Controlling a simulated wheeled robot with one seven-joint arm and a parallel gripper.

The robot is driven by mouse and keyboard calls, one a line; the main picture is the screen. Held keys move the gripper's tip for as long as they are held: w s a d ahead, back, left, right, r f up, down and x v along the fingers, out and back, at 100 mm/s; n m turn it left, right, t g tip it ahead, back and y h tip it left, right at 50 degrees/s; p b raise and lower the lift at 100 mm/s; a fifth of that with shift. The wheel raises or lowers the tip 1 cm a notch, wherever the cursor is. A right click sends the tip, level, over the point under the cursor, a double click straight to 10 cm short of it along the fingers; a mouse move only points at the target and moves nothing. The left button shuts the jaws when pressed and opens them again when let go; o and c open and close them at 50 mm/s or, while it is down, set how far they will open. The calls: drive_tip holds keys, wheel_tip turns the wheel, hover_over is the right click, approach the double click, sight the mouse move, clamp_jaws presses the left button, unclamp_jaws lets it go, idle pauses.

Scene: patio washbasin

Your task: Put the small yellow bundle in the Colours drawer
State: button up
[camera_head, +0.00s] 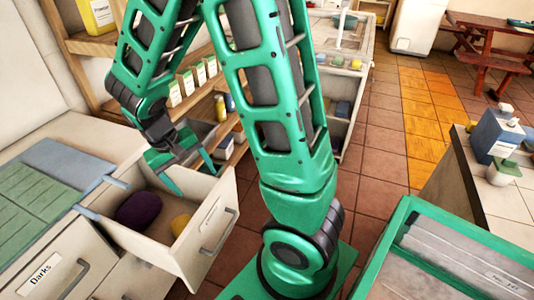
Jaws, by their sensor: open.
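A small yellow bundle (181,224) lies on the floor of an open drawer (208,228), near its front wall. A larger dark purple bundle (138,208) lies beside it to the left. The label on the drawer's front is too small to read.
A shut drawer labelled Darks (40,276) is at the lower left. Folded green and blue cloths (35,195) lie on the counter above. Shelves (195,115) with cartons stand behind my gripper. A green-rimmed tray (455,262) is at the lower right. Tiled floor lies beyond.

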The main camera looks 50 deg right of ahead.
drive_tip(key=s+d+r+m+y, duration=0.1)
drive_tip(key=s+d+r, duration=0.4)
drive_tip(key=s, duration=0.5)
drive_tip(key=s+d+r+m+y, duration=0.2)
drive_tip(key=s+d+r, duration=0.4)
drive_tip(key=s, duration=0.3)
drive_tip(key=shift+s+r+t, duration=0.4)
drive_tip(key=shift+r, duration=0.25)
drive_tip(key=shift+w+f, duration=0.25)
drive_tip(key=shift+w, duration=0.4)
